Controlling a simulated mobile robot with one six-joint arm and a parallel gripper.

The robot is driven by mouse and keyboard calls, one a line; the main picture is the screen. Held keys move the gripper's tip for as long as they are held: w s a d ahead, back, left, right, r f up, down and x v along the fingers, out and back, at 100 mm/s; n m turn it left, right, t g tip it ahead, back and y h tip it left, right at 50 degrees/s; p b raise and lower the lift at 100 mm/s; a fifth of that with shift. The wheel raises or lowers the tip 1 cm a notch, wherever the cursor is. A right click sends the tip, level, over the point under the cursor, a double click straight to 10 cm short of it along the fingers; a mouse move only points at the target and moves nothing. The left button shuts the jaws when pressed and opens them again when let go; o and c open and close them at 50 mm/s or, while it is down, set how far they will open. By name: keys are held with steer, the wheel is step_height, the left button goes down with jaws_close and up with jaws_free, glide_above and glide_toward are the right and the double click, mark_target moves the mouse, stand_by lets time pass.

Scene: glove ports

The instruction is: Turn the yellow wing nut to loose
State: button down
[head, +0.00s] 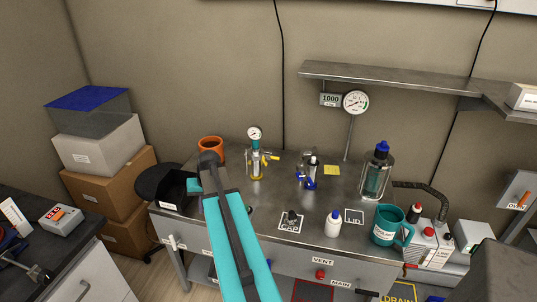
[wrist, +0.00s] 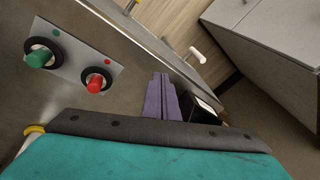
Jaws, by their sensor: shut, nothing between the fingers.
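In the head view a clamp-like fixture with a gauge (head: 255,134) stands at the back of the metal bench. Small yellow parts (head: 270,158) stick out at its right side; one may be the yellow wing nut, but they are too small to tell its shape or turn. My gripper (wrist: 160,78) shows in the wrist view as purple fingers, shut and empty, in front of the bench edge. In the head view my teal arm reaches over the bench left of the fixture and hides the fingers.
An orange cup (head: 210,145) stands left of the fixture. A clamp with blue parts (head: 307,180), a white bottle (head: 333,224), a glass vessel (head: 374,180) and a teal mug (head: 388,228) stand to the right. Green (wrist: 38,56) and red (wrist: 95,83) buttons show in the wrist view.

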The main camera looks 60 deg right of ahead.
steer(key=s+d+r+m+h, duration=0.1)
steer(key=s+d+r, duration=0.5)
steer(key=d, duration=0.4)
steer(key=s+d+r+m+t+h, duration=0.1)
steer(key=s+d+r+m, duration=0.1)
steer(key=s+d+r, duration=0.4)
steer(key=s+d+r+m+t+h, duration=0.1)
steer(key=s+d+r+m, duration=0.1)
steer(key=s+d+r, duration=0.4)
steer(key=d+r, duration=0.3)
steer(key=d, duration=0.4)
steer(key=shift+s+d, duration=0.35)
steer(key=shift+d, duration=0.05)
steer(key=shift+w+f+p, duration=0.1)
steer(key=shift+p, duration=0.2)
steer(key=p, duration=0.2)
glide_toward(266, 159)
step_height(266, 159, down, 3)
steer(key=s+d, duration=0.1)
steer(key=d, duration=0.1)
steer(key=shift+w+a+f+p, duration=0.2)
steer(key=shift+w+f+p, duration=0.1)
steer(key=shift+w, duration=0.25)
steer(key=shift+w+a+f+p, duration=0.25)
steer(key=shift+w+p, duration=0.1)
steer(key=shift+w, duration=0.2)
steer(key=shift+w+a+f+p, duration=0.15)
steer(key=shift+w+f+p, duration=0.15)
steer(key=shift+w, duration=0.25)
